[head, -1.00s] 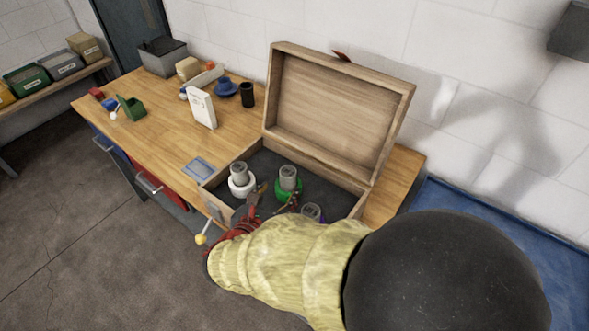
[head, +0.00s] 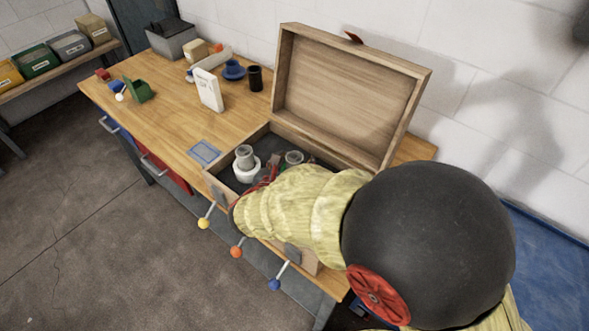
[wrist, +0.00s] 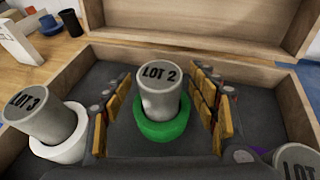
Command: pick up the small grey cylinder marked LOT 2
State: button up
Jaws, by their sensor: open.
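The small grey cylinder marked LOT 2 (wrist: 162,92) stands upright in a green ring holder (wrist: 163,130) inside the open wooden box (head: 350,95). In the head view the top of the LOT 2 cylinder (head: 294,157) shows just above my yellow-sleeved arm. My gripper (wrist: 165,105) is open, with one yellow-padded finger on each side of the LOT 2 cylinder and a visible gap on both sides. The cylinder's lower end is hidden in the green holder. In the head view my arm hides most of the gripper.
A grey cylinder marked LOT 3 (wrist: 38,118) stands in a white holder (wrist: 70,148) left of my gripper. Another cylinder marked LOT (wrist: 298,160), its number cut off, is at the lower right by a purple holder (wrist: 258,152). The raised lid stands behind.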

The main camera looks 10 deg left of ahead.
jog(key=shift+c, duration=0.4)
grip_shut()
dwell(0.4)
jog(key=shift+r, duration=0.1)
